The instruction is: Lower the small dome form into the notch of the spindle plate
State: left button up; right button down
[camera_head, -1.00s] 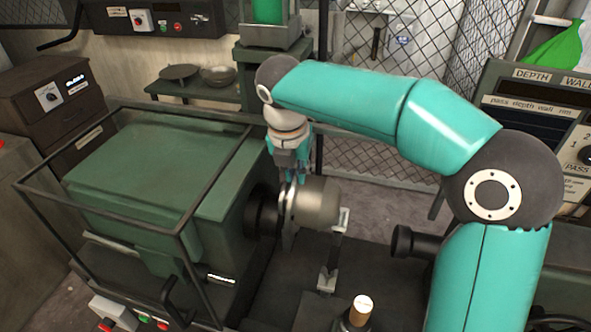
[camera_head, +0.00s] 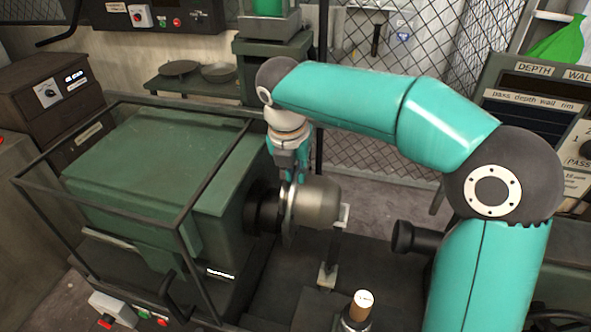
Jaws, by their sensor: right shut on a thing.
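The small dome form (camera_head: 318,204) is a grey metal dome with its axis lying sideways, its rounded end to the right. Its flat side is at the pale disc of the spindle plate (camera_head: 289,215), on the black spindle of the green lathe headstock. I cannot tell whether the form is seated in the notch. My right gripper (camera_head: 294,181) points down from above, shut on the dome form near its plate side; its fingertips are partly hidden. My left gripper is not in view.
A wire guard frame (camera_head: 180,235) surrounds the headstock. Shallow dishes (camera_head: 218,73) sit on the rear shelf.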

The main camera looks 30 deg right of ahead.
aim_at(296, 192)
jog(key=shift+f+b, duration=0.5)
jog(key=shift+f, duration=0.4)
jog(key=shift+f+b, duration=0.3)
jog(key=shift+f, duration=0.2)
jog(key=shift+f+b, duration=0.45)
jog(key=shift+f, duration=0.25)
jog(key=shift+f, duration=0.4)
jog(key=shift+f+b, duration=0.35)
jog(key=shift+f, duration=0.15)
dwell(0.3)
jog(key=c, duration=1.1)
grip_release()
jog(key=shift+c, duration=0.2)
